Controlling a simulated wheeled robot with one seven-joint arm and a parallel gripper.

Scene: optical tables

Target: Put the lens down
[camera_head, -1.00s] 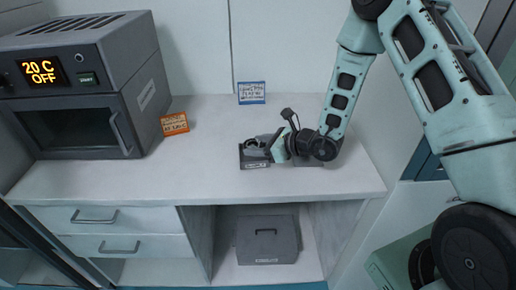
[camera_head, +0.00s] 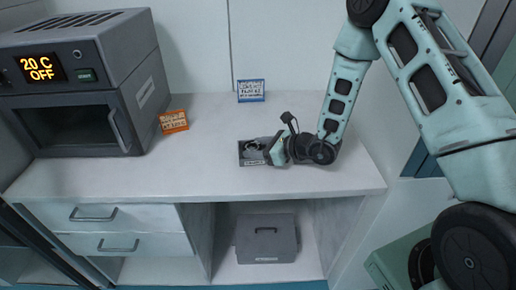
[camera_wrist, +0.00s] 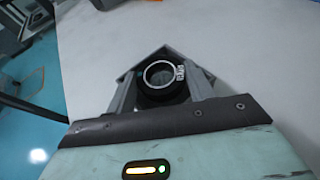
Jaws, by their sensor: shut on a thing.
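The lens (camera_wrist: 163,75) is a dark round piece with a bright ring and a small white label. My gripper (camera_wrist: 160,88) is shut on it, with one grey finger on either side. In the head view, my gripper (camera_head: 263,150) is low over the white bench top, at a dark square tray (camera_head: 245,160). The lens shows there as a small light ring (camera_head: 252,146) within the tray's outline. In the wrist view, a grey corner of the tray shows beyond the lens. I cannot tell whether the lens touches the tray floor.
A grey oven (camera_head: 75,90) reading 20 C OFF stands at the left of the bench (camera_head: 120,178). An orange sign (camera_head: 174,121) and a blue-framed sign (camera_head: 251,91) stand behind the tray. A grey case (camera_head: 266,240) sits on the shelf below. The bench left of the tray is clear.

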